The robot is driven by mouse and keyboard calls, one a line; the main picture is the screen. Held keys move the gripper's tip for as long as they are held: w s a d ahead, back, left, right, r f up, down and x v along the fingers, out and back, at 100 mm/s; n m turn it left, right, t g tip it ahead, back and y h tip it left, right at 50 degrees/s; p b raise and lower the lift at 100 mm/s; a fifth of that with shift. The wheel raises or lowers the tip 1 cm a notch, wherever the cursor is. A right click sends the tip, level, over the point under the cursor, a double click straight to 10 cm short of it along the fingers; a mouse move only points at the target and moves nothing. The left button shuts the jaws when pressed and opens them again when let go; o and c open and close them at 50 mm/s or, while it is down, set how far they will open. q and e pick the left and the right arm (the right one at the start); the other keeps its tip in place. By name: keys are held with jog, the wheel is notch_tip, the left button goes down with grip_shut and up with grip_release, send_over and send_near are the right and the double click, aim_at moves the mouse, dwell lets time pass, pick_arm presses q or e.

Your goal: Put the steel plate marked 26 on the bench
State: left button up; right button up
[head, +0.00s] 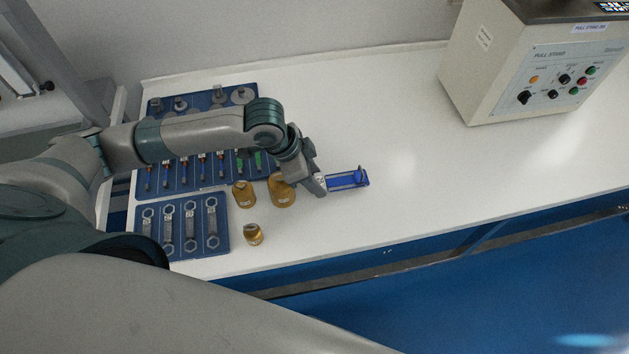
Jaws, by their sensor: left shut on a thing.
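My left gripper (347,180) is low over the white bench (420,165), right of the brass pieces. I cannot read a 26 anywhere, nor tell whether the held thing is the steel plate. I cannot tell whether it touches the bench top. My right gripper is not in view.
Brass pieces (244,195) stand left of the gripper, one (253,234) nearer the front. A blue tray (226,240) holds wrenches; trays behind hold tools and grey discs. A pull stand (530,70) stands back right.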

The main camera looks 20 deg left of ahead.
pick_arm(q)
jog(key=shift+f, duration=1.15)
jog(key=shift+f, duration=0.1)
jog(key=o, duration=1.2)
jog(key=shift+s+a+r, duration=0.1)
jog(key=shift+a+r, duration=0.1)
jog(key=shift+r, duration=0.45)
jog(key=b+v, duration=0.1)
jog(key=v, duration=0.9)
jog(key=shift+s+a+r, duration=0.15)
jog(key=shift+s+r, duration=0.1)
jog(key=shift+r, duration=0.1)
